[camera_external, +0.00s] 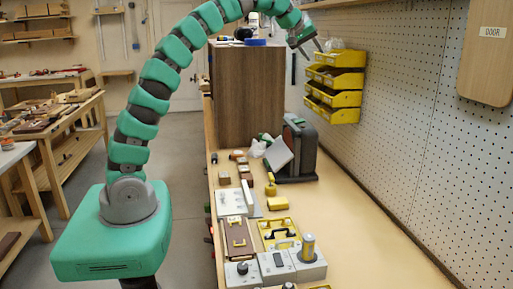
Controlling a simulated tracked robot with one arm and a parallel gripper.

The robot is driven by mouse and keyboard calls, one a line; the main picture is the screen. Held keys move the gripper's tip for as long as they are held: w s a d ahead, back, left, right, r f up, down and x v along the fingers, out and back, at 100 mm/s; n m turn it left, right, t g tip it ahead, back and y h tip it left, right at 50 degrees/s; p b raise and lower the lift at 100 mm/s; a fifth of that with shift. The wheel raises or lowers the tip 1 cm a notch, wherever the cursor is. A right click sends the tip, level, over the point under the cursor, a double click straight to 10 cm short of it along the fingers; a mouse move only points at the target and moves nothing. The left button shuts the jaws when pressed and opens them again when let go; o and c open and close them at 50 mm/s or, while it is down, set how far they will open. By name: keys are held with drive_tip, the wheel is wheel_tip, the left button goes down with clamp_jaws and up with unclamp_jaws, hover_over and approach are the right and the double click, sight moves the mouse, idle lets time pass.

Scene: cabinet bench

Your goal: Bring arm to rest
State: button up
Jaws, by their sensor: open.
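My arm rises from its green base at the left and arches over toward the upper right, above the bench. My gripper (313,47) is at the end of the arm, high above the bench and pointing down to the right. Its fingers are spread apart, with nothing seen between them. It is small in the picture, in front of the pegboard wall and near the yellow bins.
A brown wooden cabinet (247,100) stands on the bench (365,230). Stacked yellow bins (335,88) hang on the pegboard (415,110). A dark case (299,150), boxes and switch blocks (277,267) line the bench's left side. The bench's right side is clear. A DOOR panel (487,65) hangs upper right.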

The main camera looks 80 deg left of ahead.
drive_tip(key=s+d+r+m+t+h+b, duration=0.1)
drive_tip(key=s+d+r+m+t, duration=0.1)
drive_tip(key=s+d+r+m, duration=0.2)
drive_tip(key=s+d+r+m+t+b, duration=0.2)
drive_tip(key=s+d+r+m, duration=0.3)
drive_tip(key=s+d, duration=0.5)
drive_tip(key=s+d+r+m+t+h+b, duration=0.1)
drive_tip(key=s+d+r, duration=0.6)
drive_tip(key=d, duration=0.9)
drive_tip(key=m+t+b, duration=0.1)
drive_tip(key=m+t, duration=0.1)
drive_tip(key=m, duration=0.1)
drive_tip(key=shift+h, duration=0.3)
